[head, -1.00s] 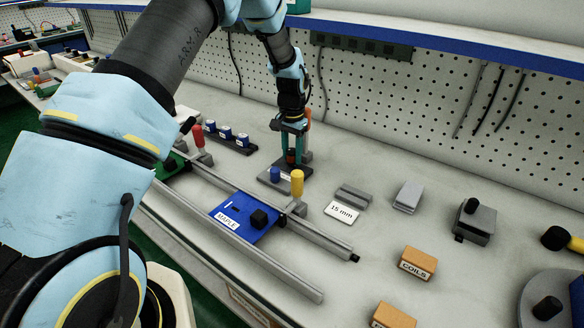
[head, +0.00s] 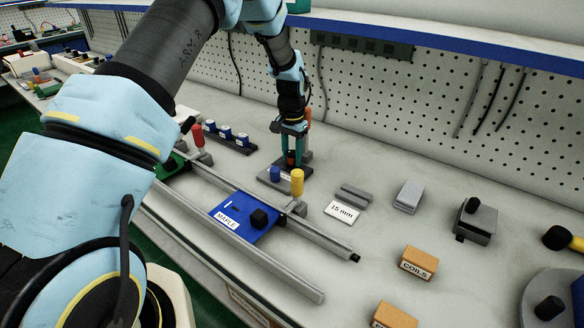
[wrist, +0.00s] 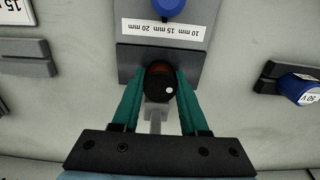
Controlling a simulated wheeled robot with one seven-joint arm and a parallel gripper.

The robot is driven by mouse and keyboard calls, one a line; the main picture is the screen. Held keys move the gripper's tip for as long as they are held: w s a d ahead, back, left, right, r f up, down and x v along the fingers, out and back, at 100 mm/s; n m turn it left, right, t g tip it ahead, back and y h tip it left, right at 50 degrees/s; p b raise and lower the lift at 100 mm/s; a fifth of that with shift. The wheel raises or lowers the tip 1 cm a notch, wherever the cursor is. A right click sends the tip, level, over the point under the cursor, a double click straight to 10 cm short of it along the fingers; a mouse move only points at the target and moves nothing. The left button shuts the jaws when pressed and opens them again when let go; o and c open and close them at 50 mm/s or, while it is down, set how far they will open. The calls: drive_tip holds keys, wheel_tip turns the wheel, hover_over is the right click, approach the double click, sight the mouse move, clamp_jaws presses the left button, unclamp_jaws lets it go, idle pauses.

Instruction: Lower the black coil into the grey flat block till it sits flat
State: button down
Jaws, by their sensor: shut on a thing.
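My gripper (head: 294,160) has its teal fingers closed on the black coil (wrist: 160,88), one finger on each side. The coil has a dark round top with a small white dot and a reddish-brown band. In the wrist view it appears in front of a dark grey flat block (wrist: 129,62), which joins a lighter grey plate (wrist: 190,45) labelled 10 mm, 15 mm, 20 mm. In the head view the fingers point down at this block (head: 303,171). The coil's underside is hidden, so I cannot tell whether it touches the block or sits flat.
A blue knob (head: 275,173) stands on the labelled plate beside the gripper. A yellow-handled clamp (head: 297,182) is close in front, on the rail. Blue capacitors (head: 225,132) stand in a dark rack at left. Grey bars (head: 355,195) and a 15 mm card (head: 341,211) lie to the right.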

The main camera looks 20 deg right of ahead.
sight(292, 153)
drive_tip(key=shift+f+b, duration=0.3)
drive_tip(key=shift+f, duration=0.2)
idle(0.3)
drive_tip(key=shift+c, duration=1.8)
unclamp_jaws()
drive_tip(key=shift+r, duration=0.1)
wheel_tip(292, 153, up, 11)
drive_tip(key=b, duration=0.3)
drive_tip(key=shift+f, duration=0.2)
